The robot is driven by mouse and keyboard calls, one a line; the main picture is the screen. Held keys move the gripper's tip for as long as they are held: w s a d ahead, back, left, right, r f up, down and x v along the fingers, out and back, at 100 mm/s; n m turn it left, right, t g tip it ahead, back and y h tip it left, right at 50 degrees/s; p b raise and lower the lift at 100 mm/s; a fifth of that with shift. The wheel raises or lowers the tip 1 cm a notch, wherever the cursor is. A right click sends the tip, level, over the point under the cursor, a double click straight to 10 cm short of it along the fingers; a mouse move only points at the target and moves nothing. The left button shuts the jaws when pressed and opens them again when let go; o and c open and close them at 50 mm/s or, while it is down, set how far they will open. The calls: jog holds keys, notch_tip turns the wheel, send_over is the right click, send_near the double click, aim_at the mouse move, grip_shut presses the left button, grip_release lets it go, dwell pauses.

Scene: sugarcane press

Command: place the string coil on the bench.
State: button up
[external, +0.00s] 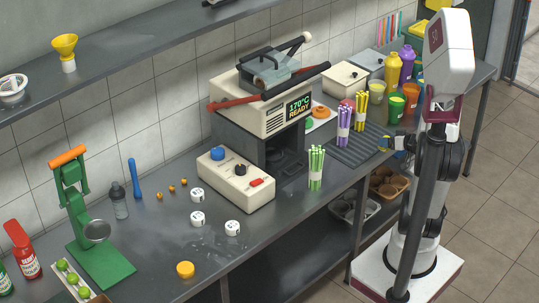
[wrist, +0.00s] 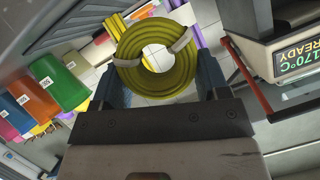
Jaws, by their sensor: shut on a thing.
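The string coil (wrist: 133,73) is a yellow-olive ring of wound string with pale ties and an open middle. In the wrist view it sits between the two dark fingers of my gripper (wrist: 157,85), which is shut on it. In the external view my gripper (external: 393,142) is at the right part of the bench (external: 290,228), by its front edge, and a small yellow bit of the coil (external: 383,148) shows beside it. The exact gap between coil and bench cannot be told.
The press machine (external: 268,120) is further left.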

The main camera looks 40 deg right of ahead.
jog(key=w+d, duration=0.3)
jog(key=w, duration=0.1)
jog(key=w+d+f, duration=0.1)
jog(key=w+d, duration=0.1)
jog(key=w, duration=0.2)
jog(key=w+d, duration=0.3)
jog(key=w, duration=0.1)
jog(key=shift+d+f, duration=0.2)
jog(key=shift+d, duration=0.15)
jog(key=shift+f, duration=0.1)
jog(key=shift+f, duration=1.65)
jog(key=shift+f, duration=0.15)
jog(key=o, duration=0.9)
jog(key=shift+s+r, duration=0.1)
jog(key=shift+r, duration=0.1)
jog(key=shift+v, duration=5.95)
